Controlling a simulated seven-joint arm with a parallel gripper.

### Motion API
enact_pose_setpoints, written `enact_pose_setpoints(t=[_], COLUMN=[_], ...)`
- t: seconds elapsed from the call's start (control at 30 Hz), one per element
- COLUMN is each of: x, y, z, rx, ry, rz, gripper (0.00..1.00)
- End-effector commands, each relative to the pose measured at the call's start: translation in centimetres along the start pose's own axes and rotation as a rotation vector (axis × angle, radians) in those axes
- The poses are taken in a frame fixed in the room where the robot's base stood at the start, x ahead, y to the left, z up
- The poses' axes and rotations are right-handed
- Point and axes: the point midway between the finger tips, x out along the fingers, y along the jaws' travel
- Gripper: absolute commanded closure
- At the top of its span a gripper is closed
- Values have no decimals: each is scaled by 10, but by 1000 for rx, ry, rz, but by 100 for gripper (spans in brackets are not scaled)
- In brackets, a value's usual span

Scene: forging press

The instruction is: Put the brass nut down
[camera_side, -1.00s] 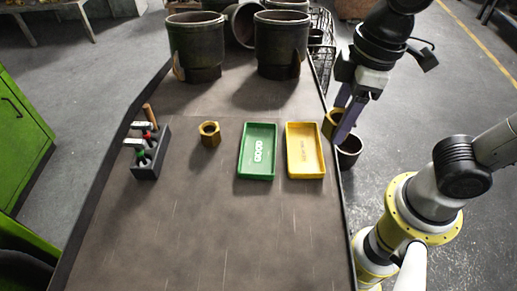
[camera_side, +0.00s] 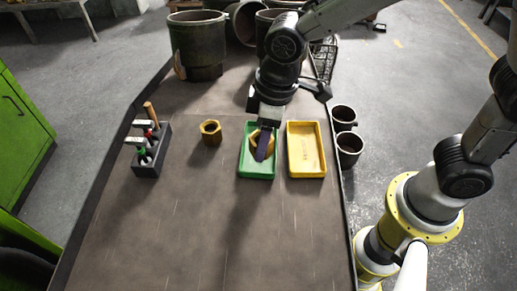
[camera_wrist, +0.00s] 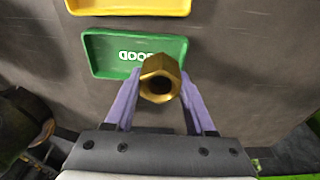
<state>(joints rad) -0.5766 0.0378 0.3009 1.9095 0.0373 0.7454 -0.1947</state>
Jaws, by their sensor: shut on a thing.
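My gripper (camera_side: 262,148) is shut on a brass nut (camera_side: 256,138) and holds it over the green tray (camera_side: 259,174) in the side view. In the wrist view, the brass nut (camera_wrist: 160,78) sits between the two purple fingers, its hole facing the camera. The green tray (camera_wrist: 110,58), marked GOOD, lies beyond the nut and looks empty. I cannot tell how high the nut is above the tray floor. A second brass nut (camera_side: 210,132) stands on the table left of the green tray.
A yellow tray (camera_side: 306,150) lies just right of the green tray and also shows in the wrist view (camera_wrist: 130,5). A tool holder (camera_side: 152,152) stands at the left. Large dark metal pots (camera_side: 196,48) stand at the back. The front of the table is clear.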

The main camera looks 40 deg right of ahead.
Motion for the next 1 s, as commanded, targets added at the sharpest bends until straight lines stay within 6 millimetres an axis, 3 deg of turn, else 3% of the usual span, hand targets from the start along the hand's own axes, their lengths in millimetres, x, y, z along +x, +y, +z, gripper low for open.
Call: enact_pose_setpoints(t=[0.1, 0.3, 0.77, 0.8, 0.93, 1.0], x=[12, 36, 42, 43, 43, 43], y=[1, 1, 1, 1, 1, 1], z=[-7, -2, -1, 0, 0, 0], rx=[0, 0, 0, 0, 0, 0], ry=[-1, 1, 2, -1, -1, -1], rz=[0, 0, 0, 0, 0, 0], gripper=[100, 100, 100, 40, 16, 15])
